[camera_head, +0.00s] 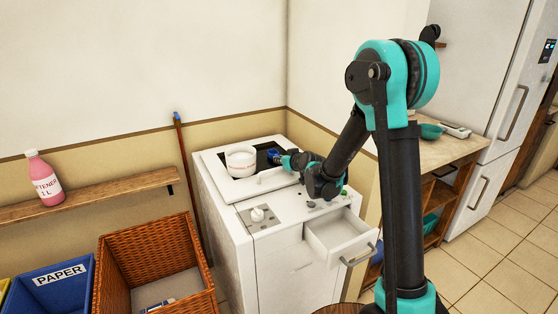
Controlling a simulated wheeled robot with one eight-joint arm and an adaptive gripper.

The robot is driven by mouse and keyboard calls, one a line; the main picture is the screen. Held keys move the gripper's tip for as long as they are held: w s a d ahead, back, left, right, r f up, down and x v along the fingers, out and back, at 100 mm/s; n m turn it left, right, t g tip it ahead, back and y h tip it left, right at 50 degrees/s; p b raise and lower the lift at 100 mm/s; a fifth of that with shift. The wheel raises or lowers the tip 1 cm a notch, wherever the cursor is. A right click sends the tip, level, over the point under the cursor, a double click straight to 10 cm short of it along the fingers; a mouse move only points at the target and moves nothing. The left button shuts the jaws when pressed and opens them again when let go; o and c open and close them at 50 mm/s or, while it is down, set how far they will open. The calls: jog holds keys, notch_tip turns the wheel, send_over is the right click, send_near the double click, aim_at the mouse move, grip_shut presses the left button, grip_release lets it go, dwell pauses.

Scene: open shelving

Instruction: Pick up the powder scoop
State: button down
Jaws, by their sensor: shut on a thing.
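My gripper (283,158) is over the top of the white washing machine (225,208), at the right side of its dark opening. It is shut on a small blue thing at its tips, which I take to be the powder scoop (273,155). The scoop is small here and partly hidden by the gripper, so its shape and whether it touches the machine cannot be told. A white round tub (241,161) stands just left of the scoop, apart from the gripper.
The machine's drawer (338,238) is pulled open below my arm. A wicker basket (150,247) and a blue PAPER bin (52,289) stand at left. A pink softener bottle (43,178) is on the wall shelf (95,195). A wooden shelf unit (437,153) stands at right.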

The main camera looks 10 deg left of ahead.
notch_tip(320, 180, up, 20)
dwell(0.5)
jog(key=shift+f, duration=0.1)
dwell(0.5)
